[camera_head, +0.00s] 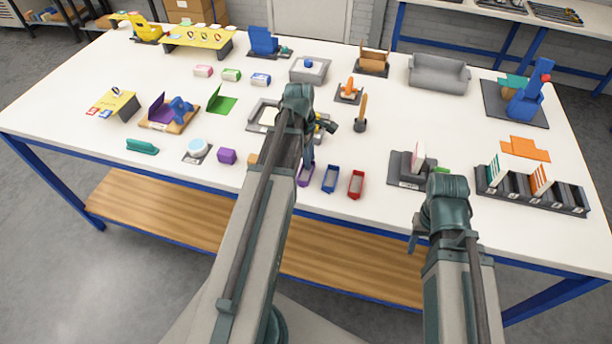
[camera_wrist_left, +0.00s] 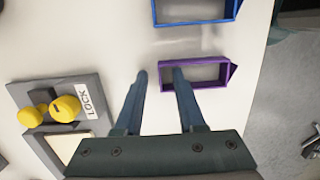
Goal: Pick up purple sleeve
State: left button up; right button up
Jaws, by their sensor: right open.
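The purple sleeve (camera_head: 304,180) is a small hollow rectangular frame lying near the table's front edge. My left gripper (camera_head: 308,160) points down near the sleeve. In the left wrist view my left gripper (camera_wrist_left: 160,73) has its fingers apart. One fingertip overlaps the sleeve's opening and the other lies outside its left end; I cannot tell whether they touch it. My right gripper (camera_head: 414,242) is at the front edge, right of the sleeve, open, its fingers mostly hidden.
A blue sleeve (camera_head: 330,179) and a red sleeve (camera_head: 356,184) lie to the right of the purple one. A grey lock board (camera_wrist_left: 58,98) with yellow knobs is close by on the left in the wrist view. A purple block (camera_head: 227,156) sits further left.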

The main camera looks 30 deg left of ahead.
pick_arm(q)
grip_shut()
jog(key=shift+r, duration=0.15)
pick_arm(e)
jog(key=shift+r, duration=0.15)
